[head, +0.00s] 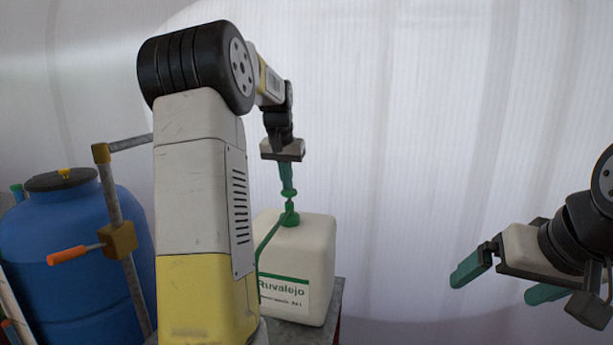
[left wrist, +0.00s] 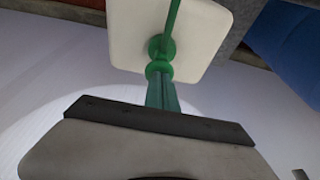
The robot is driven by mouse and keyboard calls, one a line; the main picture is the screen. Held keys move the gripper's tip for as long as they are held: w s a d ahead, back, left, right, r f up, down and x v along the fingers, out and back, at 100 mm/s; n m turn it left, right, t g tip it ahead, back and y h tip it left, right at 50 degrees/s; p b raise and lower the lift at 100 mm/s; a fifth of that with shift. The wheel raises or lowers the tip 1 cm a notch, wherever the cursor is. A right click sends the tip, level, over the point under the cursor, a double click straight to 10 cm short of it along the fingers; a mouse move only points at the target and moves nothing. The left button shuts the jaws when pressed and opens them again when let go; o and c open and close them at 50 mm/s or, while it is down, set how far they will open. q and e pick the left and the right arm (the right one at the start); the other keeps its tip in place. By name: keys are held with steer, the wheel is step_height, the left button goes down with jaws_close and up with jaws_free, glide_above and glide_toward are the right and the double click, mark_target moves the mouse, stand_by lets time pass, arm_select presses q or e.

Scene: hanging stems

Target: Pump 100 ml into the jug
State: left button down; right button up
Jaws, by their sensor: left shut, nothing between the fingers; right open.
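A white canister (head: 298,262) with a "Ruvalejo" label stands on a grey surface behind my left arm. A green pump (head: 290,217) sits on its top, and a green tube runs from it down the canister's left side. In the left wrist view the pump (left wrist: 158,68) and the canister top (left wrist: 205,35) show beyond my fingers. My left gripper (head: 288,192) is shut and empty, pointing down with its fingertips at the pump's top; I cannot tell whether they touch. My right gripper (head: 508,282) is open and empty at the right, well away from the canister. I see no jug in either view.
A blue barrel (head: 75,255) with a dark lid stands at the left. Before it is a metal post (head: 112,200) with an orange-handled lever (head: 68,255). My left arm hides part of the canister and surface. Space between canister and right gripper looks free.

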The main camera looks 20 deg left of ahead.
arm_select(q)
steer(key=shift+s+f, duration=0.1)
steer(key=shift+f, duration=0.9)
steer(key=v, duration=0.8)
steer(key=shift+r, duration=0.2)
stand_by(0.4)
step_height(320, 180, up, 9)
stand_by(0.4)
steer(key=shift+r, duration=0.1)
